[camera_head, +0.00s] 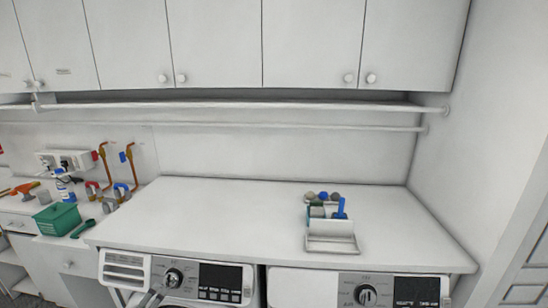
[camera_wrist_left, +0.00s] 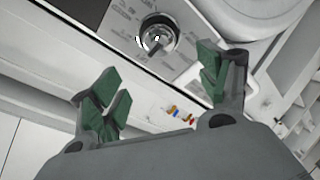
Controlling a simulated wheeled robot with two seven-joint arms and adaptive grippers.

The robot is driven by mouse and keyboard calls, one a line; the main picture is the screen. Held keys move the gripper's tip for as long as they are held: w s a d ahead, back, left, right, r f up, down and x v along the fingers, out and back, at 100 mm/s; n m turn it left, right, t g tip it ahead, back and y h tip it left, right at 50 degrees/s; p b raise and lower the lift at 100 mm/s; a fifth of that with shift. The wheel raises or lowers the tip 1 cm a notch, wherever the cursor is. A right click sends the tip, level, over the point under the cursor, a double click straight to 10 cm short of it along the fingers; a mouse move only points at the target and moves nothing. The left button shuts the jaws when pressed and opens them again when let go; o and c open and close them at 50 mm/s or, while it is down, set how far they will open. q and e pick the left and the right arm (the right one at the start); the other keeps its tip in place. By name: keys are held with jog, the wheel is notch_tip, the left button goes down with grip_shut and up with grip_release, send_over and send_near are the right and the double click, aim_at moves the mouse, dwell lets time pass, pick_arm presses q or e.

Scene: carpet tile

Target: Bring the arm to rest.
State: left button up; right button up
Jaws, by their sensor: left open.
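My left gripper (camera_wrist_left: 160,84) shows in the left wrist view with its green-padded fingers spread wide apart. Nothing is held between them. The front panel of a washing machine (camera_wrist_left: 125,20) with a round dial (camera_wrist_left: 157,40) lies beyond the fingertips. In the head view, only a small grey part, perhaps of my left gripper, shows at the bottom edge in front of the left machine (camera_head: 205,280). My right gripper is in neither view.
A white counter (camera_head: 230,215) spans both machines, mostly bare. A white caddy (camera_head: 330,240) with small coloured items stands on its right part. A green box (camera_head: 57,219), a bottle (camera_head: 64,187) and pipes sit at the left. Cabinets and a rail (camera_head: 240,106) hang above.

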pick_arm(q)
jog(key=s+d+f+m+g, duration=0.25)
jog(key=s+f, duration=0.25)
jog(key=f, duration=0.7)
jog(key=s+d+f+m+g, duration=0.1)
jog(key=s+f+m+g, duration=0.3)
jog(key=f, duration=0.7)
jog(key=s+d+f+m+t, duration=0.15)
jog(key=s+f, duration=0.35)
jog(key=f, duration=0.7)
jog(key=s+d+f+m+g+b, duration=0.1)
jog(key=s+d+f+m+g, duration=0.1)
jog(key=s+f, duration=0.5)
jog(key=s+d+f+m+g+b, duration=0.1)
jog(key=s+d+f+g, duration=0.2)
jog(key=s+f, duration=0.5)
jog(key=s+d+f+m+g+b, duration=0.2)
jog(key=s+f, duration=0.5)
jog(key=s, duration=1.1)
jog(key=shift+s+d+f+m+g+h, duration=0.15)
jog(key=shift+d+f+m+g+h, duration=0.25)
jog(key=shift+d, duration=0.5)
jog(key=shift+s+r, duration=0.15)
jog(key=shift+r, duration=0.05)
